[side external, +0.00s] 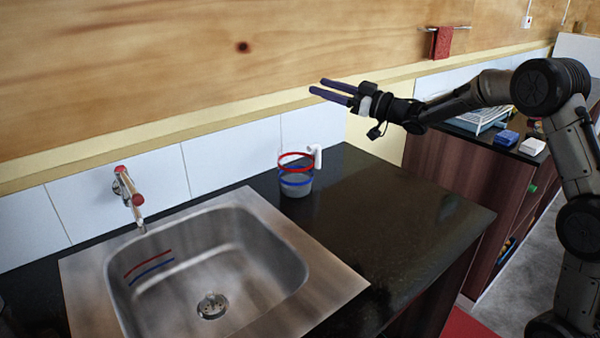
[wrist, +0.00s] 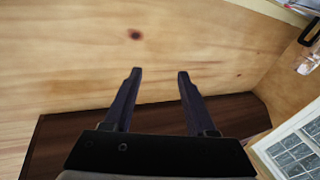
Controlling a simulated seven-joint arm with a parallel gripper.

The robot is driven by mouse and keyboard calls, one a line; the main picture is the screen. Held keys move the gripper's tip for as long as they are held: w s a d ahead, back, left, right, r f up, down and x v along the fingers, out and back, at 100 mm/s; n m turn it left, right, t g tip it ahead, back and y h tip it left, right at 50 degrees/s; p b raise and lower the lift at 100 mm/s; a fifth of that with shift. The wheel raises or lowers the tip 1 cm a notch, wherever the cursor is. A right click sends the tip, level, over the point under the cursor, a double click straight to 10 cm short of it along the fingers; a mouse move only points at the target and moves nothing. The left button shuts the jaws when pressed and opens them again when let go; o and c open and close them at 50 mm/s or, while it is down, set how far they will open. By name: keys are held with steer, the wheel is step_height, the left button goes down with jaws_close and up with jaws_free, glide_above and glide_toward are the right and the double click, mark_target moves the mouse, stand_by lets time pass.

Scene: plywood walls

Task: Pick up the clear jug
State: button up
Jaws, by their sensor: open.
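The clear jug (side external: 296,184) stands upright on the black counter, to the right of the sink and close to the tiled wall. It has a red band near its rim, a blue band lower down and a white handle on its right. My gripper (side external: 320,87) is open and empty, well above the counter and up and to the right of the jug, its fingers pointing left. The jug is not in the wrist view.
A steel sink (side external: 325,283) with a tap (side external: 130,190) lies left of the jug. Black counter (side external: 400,215) to the jug's right is clear. At right, another cabinet holds a dish rack (side external: 482,116), a blue box (side external: 503,139) and a white box (side external: 532,147). A red cloth (side external: 442,42) hangs on the wall.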

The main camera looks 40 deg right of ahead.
steer(key=w+d+f+m+h, duration=0.1)
steer(key=d+f, duration=0.3)
steer(key=f, duration=0.4)
steer(key=w+d+f+m+h, duration=0.1)
steer(key=d+f, duration=0.4)
steer(key=f, duration=0.2)
glide_toward(318, 150)
steer(key=w, duration=0.3)
steer(key=shift+g, duration=0.4)
steer(key=shift+x, duration=3.85)
steer(key=shift+d, duration=0.1)
jaws_close()
steer(key=shift+r, duration=0.1)
